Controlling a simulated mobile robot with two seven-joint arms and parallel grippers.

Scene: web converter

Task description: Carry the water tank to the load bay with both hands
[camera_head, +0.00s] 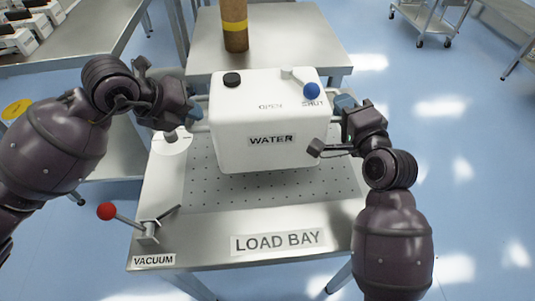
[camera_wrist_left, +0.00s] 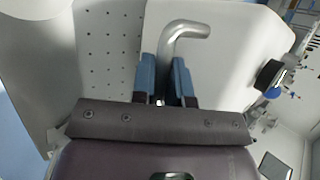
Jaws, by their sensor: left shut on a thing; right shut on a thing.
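The white water tank (camera_head: 230,128), labelled WATER, is held over the perforated plate of the load bay table (camera_head: 205,250). I cannot tell whether its underside touches the plate. It has a black cap and a blue knob on top. My left gripper (camera_head: 196,113) is shut on the tank's left side handle. The left wrist view shows the blue fingers (camera_wrist_left: 168,80) on both sides of the grey bent handle (camera_wrist_left: 187,30). My right gripper (camera_head: 338,110) is at the tank's right side, shut on the right handle, which is mostly hidden by the fingers.
A red-knobbed lever (camera_head: 107,211) beside the VACUUM label stands at the table's front left. A second table (camera_head: 300,45) behind carries a brown cylinder with a yellow band (camera_head: 234,25). A cart (camera_head: 430,20) stands at the back right. Open blue floor lies to the right.

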